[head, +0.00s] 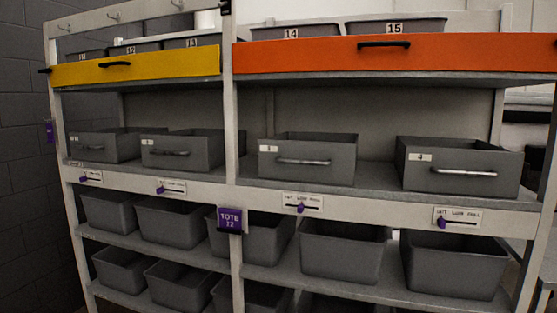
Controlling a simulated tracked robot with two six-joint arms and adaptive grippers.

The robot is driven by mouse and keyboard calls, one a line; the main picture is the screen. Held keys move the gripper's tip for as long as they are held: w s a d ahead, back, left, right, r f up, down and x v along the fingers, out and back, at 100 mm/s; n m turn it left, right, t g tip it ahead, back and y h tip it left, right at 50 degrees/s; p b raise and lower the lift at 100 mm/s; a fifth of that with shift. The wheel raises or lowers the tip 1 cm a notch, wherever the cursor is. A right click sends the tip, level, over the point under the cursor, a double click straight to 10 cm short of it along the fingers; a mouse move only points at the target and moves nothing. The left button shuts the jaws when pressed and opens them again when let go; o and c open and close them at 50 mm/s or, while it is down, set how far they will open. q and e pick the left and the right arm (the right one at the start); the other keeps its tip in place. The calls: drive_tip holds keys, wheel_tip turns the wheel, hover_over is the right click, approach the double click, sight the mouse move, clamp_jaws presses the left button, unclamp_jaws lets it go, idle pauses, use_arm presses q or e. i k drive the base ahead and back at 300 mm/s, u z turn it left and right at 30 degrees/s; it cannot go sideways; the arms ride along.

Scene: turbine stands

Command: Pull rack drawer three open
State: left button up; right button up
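Grey open-topped drawers with silver bar handles stand in a row on the rack's middle shelf. The third from the left (306,174) has a small front label too blurred to read and a horizontal handle (303,161). The drawer to its right (458,184) is labelled 4. Under the third drawer, a white slider plate (314,203) has a purple knob (300,208) near its middle. The knob under drawer 4 (442,222) sits at the left of its plate. Neither of my grippers is in view.
A yellow bar (150,67) and an orange bar (300,55) cross the upper shelf front. Grey totes (343,252) fill the lower shelves. A purple TOTE 12 sign (230,220) hangs on the centre post (230,130). Bare shelf shows between the third drawer and drawer 4.

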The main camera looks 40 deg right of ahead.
sight(316, 158)
drive_tip(key=z, duration=0.4)
drive_tip(key=i, duration=1.2)
drive_tip(key=z, duration=1.1)
drive_tip(key=i, duration=0.7)
drive_tip(key=z, duration=0.5)
drive_tip(key=k, duration=0.85)
drive_tip(key=z, duration=0.2)
drive_tip(key=i, duration=0.85)
drive_tip(key=u, duration=0.1)
